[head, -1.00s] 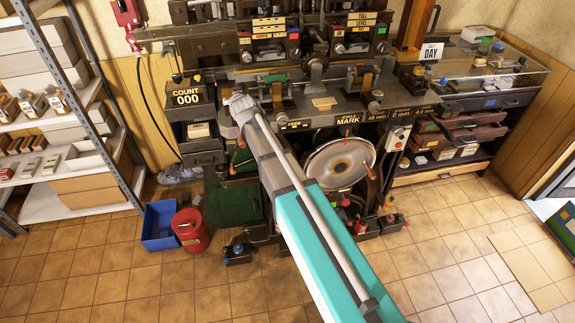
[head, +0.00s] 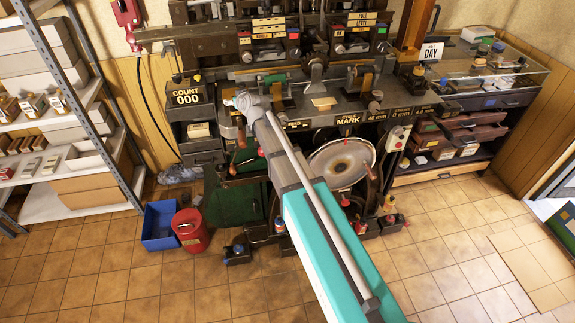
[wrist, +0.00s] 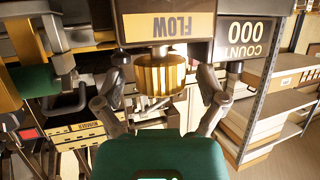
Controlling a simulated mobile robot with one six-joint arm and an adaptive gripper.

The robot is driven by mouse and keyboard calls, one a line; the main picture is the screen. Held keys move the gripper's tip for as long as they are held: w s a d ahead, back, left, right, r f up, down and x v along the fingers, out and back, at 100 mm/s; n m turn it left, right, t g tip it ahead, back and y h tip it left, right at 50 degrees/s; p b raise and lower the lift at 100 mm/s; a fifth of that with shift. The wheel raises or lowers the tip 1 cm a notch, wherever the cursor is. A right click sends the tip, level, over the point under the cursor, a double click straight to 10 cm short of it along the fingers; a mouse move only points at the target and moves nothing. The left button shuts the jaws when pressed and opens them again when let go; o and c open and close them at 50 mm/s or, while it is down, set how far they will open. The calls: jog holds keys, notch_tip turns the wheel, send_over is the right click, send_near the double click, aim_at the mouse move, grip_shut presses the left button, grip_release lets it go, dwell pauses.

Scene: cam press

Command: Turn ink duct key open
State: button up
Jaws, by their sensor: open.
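In the wrist view, a brass ribbed knob (wrist: 161,74) sits at a dark block with an upside-down FLOW plate (wrist: 156,25). It is the only key-like part seen close up, and no readable plate calls it the ink duct key. My gripper (wrist: 163,80) is open, with one grey finger on each side of the knob and a visible gap on both sides. In the head view, my wrist (head: 250,104) is at the left front of the press (head: 345,104). The fingers and the knob cannot be made out there.
The COUNT box (wrist: 243,35) is close to the right finger. A green roller (wrist: 35,82) lies left of the fingers. A shelf rack (head: 75,90) stands at the left. A blue bin (head: 160,226) and red bucket (head: 190,230) are on the floor.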

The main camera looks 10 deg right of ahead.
jog(key=shift+n+g+y, duration=0.6)
jog(key=shift+n+y, duration=0.6)
jog(key=shift+w+n+g+y, duration=0.1)
jog(key=shift+n+g+y, duration=0.9)
jog(key=shift+n+y, duration=0.5)
jog(key=p+v, duration=0.6)
jog(key=v, duration=0.8)
jog(key=s+d+f+m+g+h, duration=0.1)
jog(key=s+f+m+g+h, duration=0.1)
jog(key=s, duration=0.5)
jog(key=s+d+f+m+g+h, duration=0.1)
jog(key=s+f+m+g+h, duration=0.1)
jog(key=s+f, duration=0.3)
jog(key=s+f+m+g+h+b, duration=0.1)
jog(key=s+f+g, duration=0.3)
jog(key=s, duration=0.4)
jog(key=shift+s+d+m+h, duration=0.4)
jog(key=shift+m+h, duration=0.2)
jog(key=shift+h, duration=0.3)
jog(key=s+d+m+g+h, duration=0.1)
jog(key=s+d+m+h, duration=0.1)
jog(key=s, duration=0.4)
jog(key=shift+d+f+m+g+h, duration=0.3)
jog(key=shift+d+f+m+h, duration=0.15)
jog(key=shift+d, duration=0.2)
